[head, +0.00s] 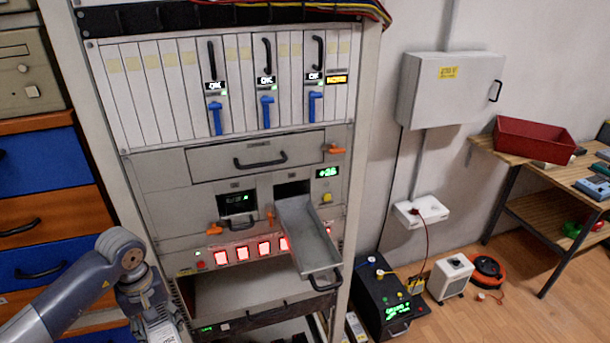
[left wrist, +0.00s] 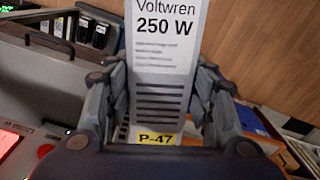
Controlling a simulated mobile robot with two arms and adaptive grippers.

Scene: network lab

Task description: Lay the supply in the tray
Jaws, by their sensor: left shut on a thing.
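The supply (left wrist: 162,60) is a light grey block with a dark slotted grille, a "Voltwren 250 W" label and a yellow "P-47" tag. My left gripper (left wrist: 160,90) is shut on it, with a finger on each side. In the head view, my left gripper (head: 150,308) is at the lower left, in front of the rack, and only part of the supply (head: 164,335) shows at the bottom edge. The grey metal tray (head: 310,240) is pulled out of its rack bay, right of my gripper and apart from it. Its visible floor is bare. My right gripper is not in view.
A wide lower drawer (head: 215,302) stands open below the lit red buttons (head: 243,250). Blue levers (head: 266,110) stick out of the upper modules. A black device (head: 385,298) is on the floor at right. A red bin (head: 534,139) sits on a side table.

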